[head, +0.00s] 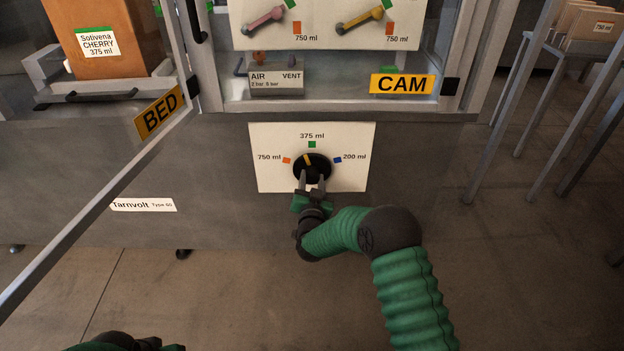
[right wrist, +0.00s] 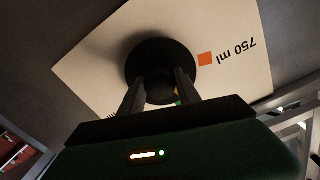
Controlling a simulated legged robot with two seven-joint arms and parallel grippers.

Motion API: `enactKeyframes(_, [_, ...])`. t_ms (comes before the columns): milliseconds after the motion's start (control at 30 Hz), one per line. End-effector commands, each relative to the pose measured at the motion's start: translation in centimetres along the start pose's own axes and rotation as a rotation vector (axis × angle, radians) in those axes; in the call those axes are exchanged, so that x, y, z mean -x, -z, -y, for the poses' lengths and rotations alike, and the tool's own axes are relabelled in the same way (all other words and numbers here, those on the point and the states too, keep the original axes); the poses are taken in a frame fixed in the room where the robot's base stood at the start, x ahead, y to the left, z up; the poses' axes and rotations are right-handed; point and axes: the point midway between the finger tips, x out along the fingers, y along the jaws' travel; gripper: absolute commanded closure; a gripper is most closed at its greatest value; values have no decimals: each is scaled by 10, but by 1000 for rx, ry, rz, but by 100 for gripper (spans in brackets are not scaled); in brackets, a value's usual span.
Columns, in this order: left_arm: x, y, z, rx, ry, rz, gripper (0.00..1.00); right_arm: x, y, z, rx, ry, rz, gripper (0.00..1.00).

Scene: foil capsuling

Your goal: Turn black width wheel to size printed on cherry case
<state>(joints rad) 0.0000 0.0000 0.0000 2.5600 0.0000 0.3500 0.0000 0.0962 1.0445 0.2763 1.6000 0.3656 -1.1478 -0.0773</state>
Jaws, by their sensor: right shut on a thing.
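The black width wheel (head: 318,176) sits on a white plate on the machine's front. Its yellow pointer mark points up and slightly left, between the orange 750 ml mark and the green 375 ml mark, nearer 375 ml. My right gripper (head: 312,183) is shut on the wheel from below, with one finger on each side of its grip. In the right wrist view the wheel (right wrist: 147,55) shows between the two fingers (right wrist: 160,88); its pointer is mostly hidden. The cherry case (head: 130,40) at the upper left has a label reading Sotivena CHERRY 375 ml. Part of my left arm shows at the bottom left edge.
The wheel's plate (head: 268,180) also has a blue 200 ml mark. Above it are an AIR VENT block (head: 277,84), a yellow CAM sign (head: 402,84) and two levers. A BED sign (head: 158,112) is on the left frame. Metal legs stand at right.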

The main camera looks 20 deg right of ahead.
Motion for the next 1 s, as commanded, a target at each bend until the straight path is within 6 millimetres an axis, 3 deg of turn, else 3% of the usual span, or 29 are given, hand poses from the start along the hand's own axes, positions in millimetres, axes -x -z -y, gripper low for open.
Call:
enactKeyframes(433, [3, 1, 0, 0, 0, 0, 100, 1, -3, 0, -269, 2, 12, 100])
enactKeyframes(1000, [3, 1, 0, 0, 0, 0, 100, 1, -4, -2, -323, 0, 14, 100])
